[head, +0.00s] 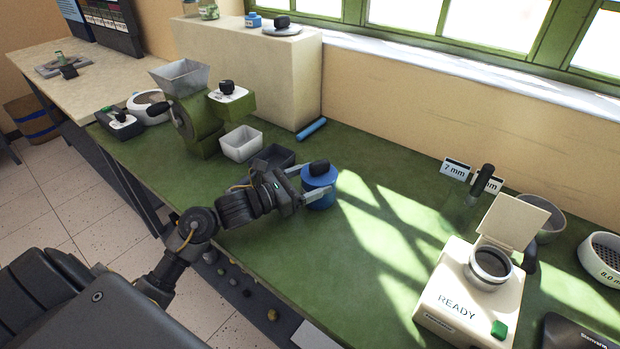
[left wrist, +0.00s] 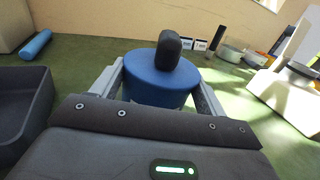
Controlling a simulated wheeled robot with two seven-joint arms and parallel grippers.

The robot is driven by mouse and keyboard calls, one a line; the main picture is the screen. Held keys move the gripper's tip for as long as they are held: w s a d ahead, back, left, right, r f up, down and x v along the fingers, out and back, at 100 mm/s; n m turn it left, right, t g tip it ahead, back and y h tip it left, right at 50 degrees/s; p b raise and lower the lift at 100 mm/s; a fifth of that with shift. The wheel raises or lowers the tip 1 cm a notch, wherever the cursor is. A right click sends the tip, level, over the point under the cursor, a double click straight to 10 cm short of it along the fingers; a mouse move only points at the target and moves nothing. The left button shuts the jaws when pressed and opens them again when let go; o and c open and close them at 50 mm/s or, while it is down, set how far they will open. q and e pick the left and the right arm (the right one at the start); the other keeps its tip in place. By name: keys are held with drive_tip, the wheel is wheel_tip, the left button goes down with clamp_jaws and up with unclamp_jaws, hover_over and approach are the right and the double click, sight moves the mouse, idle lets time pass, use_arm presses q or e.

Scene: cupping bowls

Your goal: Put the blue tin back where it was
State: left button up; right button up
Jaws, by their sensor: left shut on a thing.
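A blue tin (head: 319,182) with a black knob on its lid stands upright over the green bench top, in the middle of the head view. My left gripper (head: 318,194) is shut on it, one finger on each side. In the left wrist view the blue tin (left wrist: 160,83) fills the space between the two fingers. I cannot tell whether its base touches the bench. Another, smaller blue tin (head: 254,20) sits on the cream block at the back. My right gripper is not in view.
A dark tray (head: 272,157) and a white tub (head: 240,143) stand left of the held tin. A blue cylinder (head: 311,129) lies near the cream block (head: 255,75). A green grinder (head: 195,122) is farther left. A READY machine (head: 462,300) stands right. The green bench between is clear.

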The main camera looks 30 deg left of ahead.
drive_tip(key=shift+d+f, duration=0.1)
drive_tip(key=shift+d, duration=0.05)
use_arm(q)
drive_tip(key=shift+f, duration=0.15)
drive_tip(key=o, duration=1.1)
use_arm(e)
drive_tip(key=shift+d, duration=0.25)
use_arm(q)
drive_tip(key=b+v, duration=0.2)
drive_tip(key=v, duration=0.6)
drive_tip(key=shift+s+a+b, duration=0.2)
drive_tip(key=shift+s+b, duration=0.15)
drive_tip(key=v, duration=0.2)
drive_tip(key=shift+s+a, duration=0.2)
drive_tip(key=shift+s, duration=0.1)
drive_tip(key=shift+s+a+r+b, duration=0.1)
drive_tip(key=shift+s+r+b, duration=0.1)
drive_tip(key=shift+b, duration=0.1)
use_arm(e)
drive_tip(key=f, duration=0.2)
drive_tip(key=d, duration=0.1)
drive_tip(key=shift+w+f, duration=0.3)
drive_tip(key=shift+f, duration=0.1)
